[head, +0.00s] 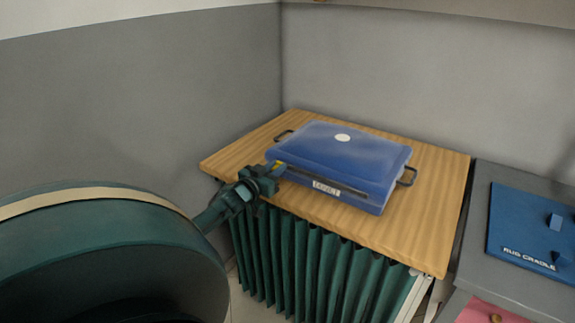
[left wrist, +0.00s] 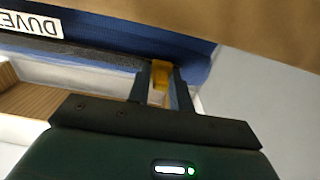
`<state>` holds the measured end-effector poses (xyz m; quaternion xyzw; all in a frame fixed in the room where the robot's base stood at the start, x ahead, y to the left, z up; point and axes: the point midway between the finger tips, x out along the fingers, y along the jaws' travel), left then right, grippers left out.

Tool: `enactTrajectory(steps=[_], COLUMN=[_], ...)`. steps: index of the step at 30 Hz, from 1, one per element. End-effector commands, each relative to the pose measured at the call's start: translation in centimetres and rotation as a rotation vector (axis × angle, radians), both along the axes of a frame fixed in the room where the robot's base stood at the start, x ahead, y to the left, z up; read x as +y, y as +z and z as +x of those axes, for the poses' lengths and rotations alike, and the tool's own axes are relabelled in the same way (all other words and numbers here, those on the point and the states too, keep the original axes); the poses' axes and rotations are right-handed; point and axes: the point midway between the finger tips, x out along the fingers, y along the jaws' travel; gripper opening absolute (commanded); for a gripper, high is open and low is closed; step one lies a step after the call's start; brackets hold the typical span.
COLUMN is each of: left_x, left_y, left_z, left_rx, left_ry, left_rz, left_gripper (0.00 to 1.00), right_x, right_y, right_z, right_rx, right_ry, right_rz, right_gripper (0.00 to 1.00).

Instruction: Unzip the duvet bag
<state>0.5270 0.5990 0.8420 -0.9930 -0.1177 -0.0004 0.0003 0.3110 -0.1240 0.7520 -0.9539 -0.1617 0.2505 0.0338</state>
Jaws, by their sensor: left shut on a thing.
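The blue duvet bag (head: 340,158) lies flat on a wooden tabletop, with a dark handle at each end and a white round mark on top. Its front side has a dark zip strip (head: 325,184) and a white "DUVET" label (head: 327,188). My left gripper (head: 275,168) is at the left end of the front strip, shut on a small yellow zip pull. In the left wrist view the yellow pull (left wrist: 160,75) sits between the two fingers, beside the dark strip, with the label (left wrist: 30,22) at upper left. My right gripper is not in view.
The wooden tabletop (head: 440,210) has bare room right of the bag and a pleated green curtain (head: 300,255) below its front. A grey counter (head: 520,283) with a blue "RUG CRADLE" board (head: 525,225) stands at right. Grey walls close the back and left.

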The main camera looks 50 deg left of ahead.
Motion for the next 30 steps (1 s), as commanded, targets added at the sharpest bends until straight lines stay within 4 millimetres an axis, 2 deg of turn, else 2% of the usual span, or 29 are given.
enactTrajectory(steps=[12,13,18,26,30], left_x=[0.45,0.45,0.42,0.38,0.11], left_y=[-0.02,-0.03,-0.03,-0.05,-0.10], left_z=[-0.11,-0.10,-0.09,-0.16,-1.01], left_rx=[0.000,0.001,0.001,0.001,0.003], left_ry=[0.000,0.000,0.000,0.000,-0.002], left_rz=[-0.001,-0.001,-0.001,-0.001,-0.002], left_gripper=[0.00,0.22,0.36,0.36,0.36], right_x=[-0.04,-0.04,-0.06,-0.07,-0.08], right_y=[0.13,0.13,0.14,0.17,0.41], right_z=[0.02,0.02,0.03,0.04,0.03], right_rx=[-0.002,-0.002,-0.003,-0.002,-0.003], right_ry=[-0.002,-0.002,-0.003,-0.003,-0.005], right_rz=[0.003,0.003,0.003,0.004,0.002], right_gripper=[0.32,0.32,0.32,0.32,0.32])
